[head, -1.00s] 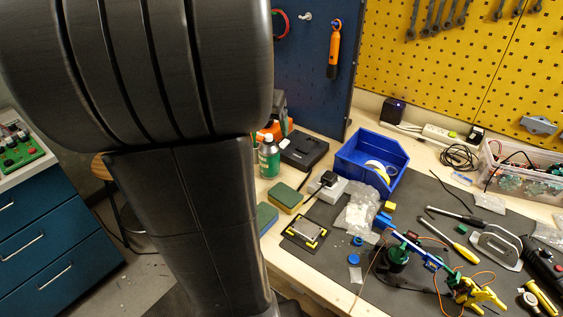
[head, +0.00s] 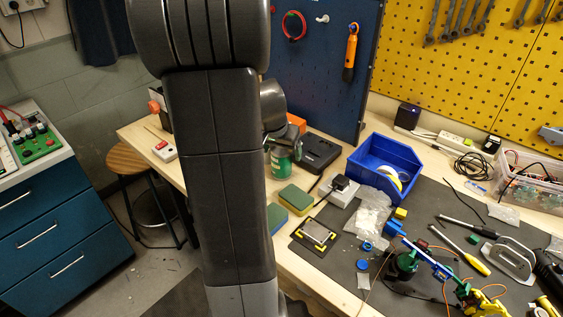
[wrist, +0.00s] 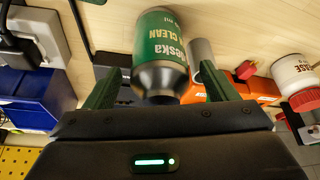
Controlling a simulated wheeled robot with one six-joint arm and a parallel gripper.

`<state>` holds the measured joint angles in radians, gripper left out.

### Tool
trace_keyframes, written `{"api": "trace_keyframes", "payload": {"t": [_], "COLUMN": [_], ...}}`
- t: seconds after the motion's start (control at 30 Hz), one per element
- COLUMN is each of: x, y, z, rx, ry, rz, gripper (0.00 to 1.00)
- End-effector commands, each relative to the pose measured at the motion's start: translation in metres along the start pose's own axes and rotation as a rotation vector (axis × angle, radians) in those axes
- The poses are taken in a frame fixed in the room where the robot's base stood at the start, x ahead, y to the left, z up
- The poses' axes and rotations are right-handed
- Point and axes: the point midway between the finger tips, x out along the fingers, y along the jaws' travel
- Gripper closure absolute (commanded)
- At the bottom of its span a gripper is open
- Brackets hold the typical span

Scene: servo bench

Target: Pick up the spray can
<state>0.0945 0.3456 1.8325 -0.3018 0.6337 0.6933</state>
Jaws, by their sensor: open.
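The spray can (head: 284,163) is green with a label and stands on the bench, left of the black case. Its upper part is hidden by my arm in the head view. In the wrist view the spray can (wrist: 160,45) shows its green label and grey metal shoulder. My gripper (wrist: 153,82) is open, with one dark green finger on each side of the can in the picture. No contact shows, and I cannot tell how deep the can sits between the fingers. In the head view the fingertips are hard to make out.
A black case (head: 319,151) stands close right of the can, with a blue bin (head: 358,157) beyond. Sponges (head: 296,198) lie in front. The wrist view shows an orange tool (wrist: 255,86) and a white jar (wrist: 293,72) nearby. The pegboard wall (head: 320,60) rises behind.

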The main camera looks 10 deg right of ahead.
Motion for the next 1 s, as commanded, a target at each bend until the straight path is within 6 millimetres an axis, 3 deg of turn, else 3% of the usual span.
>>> {"api": "trace_keyframes", "payload": {"t": [0.13, 0.43, 0.73, 1.0], "x": [0.015, 0.019, 0.018, 0.016], "y": [0.001, 0.0, 0.0, 0.0], "z": [0.0, 0.0, 0.0, -0.002], "rx": [-0.001, -0.001, -0.001, 0.0], "ry": [-0.001, 0.001, 0.001, 0.004], "rz": [0.001, 0.0, 0.0, -0.001], "gripper": [0.21, 0.21, 0.78, 0.81]}}
